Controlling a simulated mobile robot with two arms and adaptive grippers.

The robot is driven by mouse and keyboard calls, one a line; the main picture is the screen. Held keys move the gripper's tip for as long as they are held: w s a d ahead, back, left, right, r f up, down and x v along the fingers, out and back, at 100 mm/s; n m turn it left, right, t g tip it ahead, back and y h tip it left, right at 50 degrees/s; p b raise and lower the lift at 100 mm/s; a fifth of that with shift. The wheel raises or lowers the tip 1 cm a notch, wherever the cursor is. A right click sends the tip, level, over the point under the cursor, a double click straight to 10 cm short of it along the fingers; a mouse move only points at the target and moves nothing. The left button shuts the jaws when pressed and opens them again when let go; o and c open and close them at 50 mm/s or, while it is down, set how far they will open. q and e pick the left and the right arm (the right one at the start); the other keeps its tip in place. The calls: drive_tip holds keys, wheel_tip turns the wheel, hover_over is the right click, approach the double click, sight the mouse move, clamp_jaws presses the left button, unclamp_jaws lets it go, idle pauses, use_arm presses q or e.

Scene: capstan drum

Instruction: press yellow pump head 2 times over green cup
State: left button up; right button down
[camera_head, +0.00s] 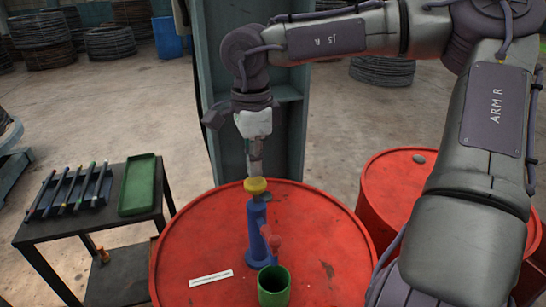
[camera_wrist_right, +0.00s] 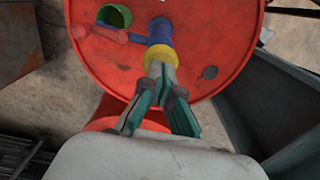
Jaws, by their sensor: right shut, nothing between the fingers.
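The pump has a yellow head (camera_head: 255,186) on a blue body (camera_head: 257,232) with a red spout (camera_head: 274,243), standing upright on the red drum (camera_head: 190,248). The green cup (camera_head: 273,284) stands on the drum below the spout. My right gripper (camera_head: 255,174) is shut and empty, pointing down just above the yellow head; I cannot tell whether it touches. In the right wrist view the fingertips of my right gripper (camera_wrist_right: 160,70) overlap the yellow head (camera_wrist_right: 157,54), with the blue body (camera_wrist_right: 159,30) and green cup (camera_wrist_right: 116,15) beyond. My left gripper is not in view.
A white label (camera_head: 211,278) lies on the drum left of the pump. A dark side table (camera_head: 90,225) at left holds a green tray (camera_head: 138,185) and a rack of coloured tools (camera_head: 70,190). A second red drum (camera_head: 385,185) and a grey-green column (camera_head: 292,130) stand behind.

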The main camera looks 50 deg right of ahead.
sight(256, 181)
drive_tip(key=shift+f+b, duration=1.95)
drive_tip(key=shift+f, duration=0.45)
drive_tip(key=shift+s+r, duration=0.1)
drive_tip(key=shift+r, duration=0.15)
drive_tip(key=shift+r+p, duration=1.85)
drive_tip(key=shift+r, duration=0.55)
drive_tip(key=shift+r+p, duration=2.1)
drive_tip(key=shift+r, duration=0.85)
